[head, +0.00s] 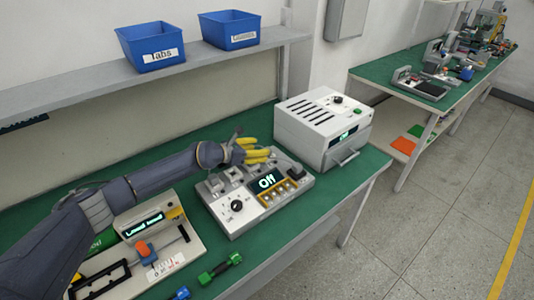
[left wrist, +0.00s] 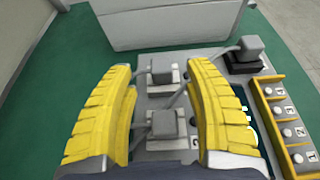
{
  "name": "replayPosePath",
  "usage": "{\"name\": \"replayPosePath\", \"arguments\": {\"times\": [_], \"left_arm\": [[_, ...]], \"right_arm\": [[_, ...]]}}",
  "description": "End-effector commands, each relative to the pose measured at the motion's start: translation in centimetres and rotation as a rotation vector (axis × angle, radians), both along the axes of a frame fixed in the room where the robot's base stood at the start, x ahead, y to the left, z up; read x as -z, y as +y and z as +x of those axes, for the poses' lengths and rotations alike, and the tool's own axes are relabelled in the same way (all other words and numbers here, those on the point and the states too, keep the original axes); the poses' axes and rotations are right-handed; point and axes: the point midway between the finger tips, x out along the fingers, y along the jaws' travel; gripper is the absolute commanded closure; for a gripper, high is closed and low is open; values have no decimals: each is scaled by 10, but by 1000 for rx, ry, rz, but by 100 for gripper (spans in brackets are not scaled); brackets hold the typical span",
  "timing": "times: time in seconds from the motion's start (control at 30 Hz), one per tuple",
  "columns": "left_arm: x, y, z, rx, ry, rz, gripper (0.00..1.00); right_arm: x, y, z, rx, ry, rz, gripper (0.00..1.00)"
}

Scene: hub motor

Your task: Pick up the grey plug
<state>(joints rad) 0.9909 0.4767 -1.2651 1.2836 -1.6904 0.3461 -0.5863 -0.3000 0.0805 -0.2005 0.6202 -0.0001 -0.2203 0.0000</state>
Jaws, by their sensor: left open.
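My left gripper (head: 262,149) has yellow ribbed fingers and hangs over the back of the white control unit (head: 225,216) on the bench. In the left wrist view, the open left gripper (left wrist: 160,68) has a finger on each side. Between the fingers, lower down, show two grey plugs with cables, a farther grey plug (left wrist: 161,69) and a nearer grey plug (left wrist: 166,124). Another grey plug (left wrist: 247,47) sits on a black base outside the right finger. Contact with any plug cannot be told. My right gripper is not in view.
A white box with slots (head: 321,125) stands just behind the control unit. A tester with a display (head: 145,240) lies at the left, with green dumbbell-shaped parts (head: 220,267) near the front edge. Blue bins (head: 150,47) are on the shelf above. Green bench top shows between.

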Motion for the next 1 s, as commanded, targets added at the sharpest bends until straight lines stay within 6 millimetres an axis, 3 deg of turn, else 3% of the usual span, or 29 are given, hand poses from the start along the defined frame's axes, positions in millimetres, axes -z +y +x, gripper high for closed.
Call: {"name": "replayPosePath", "arguments": {"times": [0.17, 0.57, 1.0], "left_arm": [[2, -4, 3, 0, 1, -1, 47], [15, -35, 25, -1, 2, -3, 47], [19, -42, 31, 0, 1, -1, 47]], "right_arm": [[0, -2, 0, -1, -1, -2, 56], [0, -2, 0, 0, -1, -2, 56], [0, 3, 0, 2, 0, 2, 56]]}}
